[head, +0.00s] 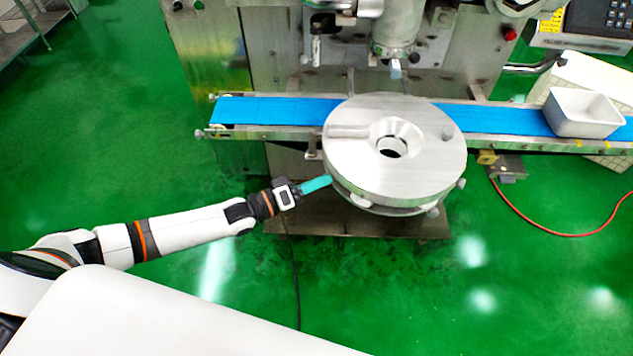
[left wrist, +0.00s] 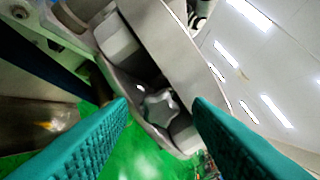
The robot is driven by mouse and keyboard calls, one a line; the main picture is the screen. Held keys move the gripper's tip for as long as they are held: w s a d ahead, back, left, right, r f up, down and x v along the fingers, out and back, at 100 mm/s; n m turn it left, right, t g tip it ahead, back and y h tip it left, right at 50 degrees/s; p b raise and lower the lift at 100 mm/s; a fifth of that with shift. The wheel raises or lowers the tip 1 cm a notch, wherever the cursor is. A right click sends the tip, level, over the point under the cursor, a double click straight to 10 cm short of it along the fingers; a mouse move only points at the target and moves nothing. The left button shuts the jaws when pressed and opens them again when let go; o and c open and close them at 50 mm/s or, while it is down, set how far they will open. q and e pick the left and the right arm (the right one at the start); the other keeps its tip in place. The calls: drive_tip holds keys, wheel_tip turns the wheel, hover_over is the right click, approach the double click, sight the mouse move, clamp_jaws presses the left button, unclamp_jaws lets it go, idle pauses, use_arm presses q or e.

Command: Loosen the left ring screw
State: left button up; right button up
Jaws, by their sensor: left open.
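The metal ring (head: 440,165) is a thick round disc with a central hole, mounted in front of the blue belt. Small screw knobs stick out around its lower rim, one of them at the lower left (head: 358,200). My left gripper (head: 329,181) has teal fingers and reaches the ring's left edge from the left. In the left wrist view a grey star-shaped screw knob (left wrist: 161,107) shows in the gap between the open fingers (left wrist: 160,103), under the ring's edge. I cannot tell whether the fingers touch it. My right gripper is not in view.
A blue conveyor belt (head: 265,111) runs behind the ring, with a white bin (head: 583,112) at its right end. The machine's nozzle (head: 396,40) hangs above and behind the ring. A red hose (head: 560,235) lies on the green floor. The floor at left is clear.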

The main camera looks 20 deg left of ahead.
use_arm(q)
drive_tip(key=b+v, duration=0.2)
drive_tip(key=v, duration=1)
